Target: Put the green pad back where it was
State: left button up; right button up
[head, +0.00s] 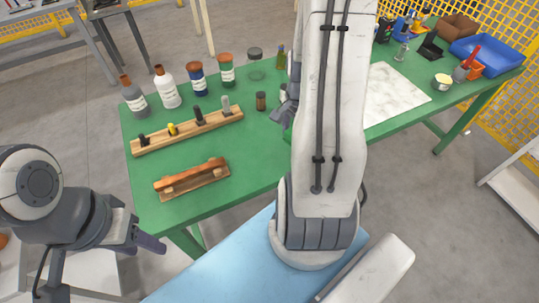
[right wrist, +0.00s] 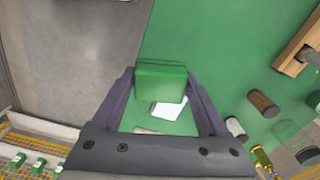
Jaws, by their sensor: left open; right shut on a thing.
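The green pad (right wrist: 160,82) is a green block seen in the right wrist view, between the fingers of my right gripper (right wrist: 160,88). That gripper is shut on it, above the green table top. A small dark part (head: 286,108) shows beside that arm. My left gripper (head: 148,243) is open and empty, off the table's near left corner.
The green table (head: 250,150) holds several bottles and jars at the back, a wooden rack (head: 188,132) with several tools, and a smaller wooden holder (head: 192,180). A white marbled plate (head: 395,95) and a blue bin (head: 488,53) are at the right. A small white thing (right wrist: 168,108) lies below the pad.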

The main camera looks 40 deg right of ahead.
jog(key=s+d+m, duration=0.1)
jog(key=s+m, duration=0.1)
jog(key=shift+s+d+r+m, duration=0.1)
jog(key=shift+s+d+m, duration=0.2)
jog(key=shift+d, duration=0.1)
jog(key=shift+w, duration=0.2)
jog(key=p, duration=0.2)
send_over(270, 152)
notch_tip(270, 152, down, 7)
notch_tip(270, 152, down, 3)
jog(key=shift+f, duration=0.45)
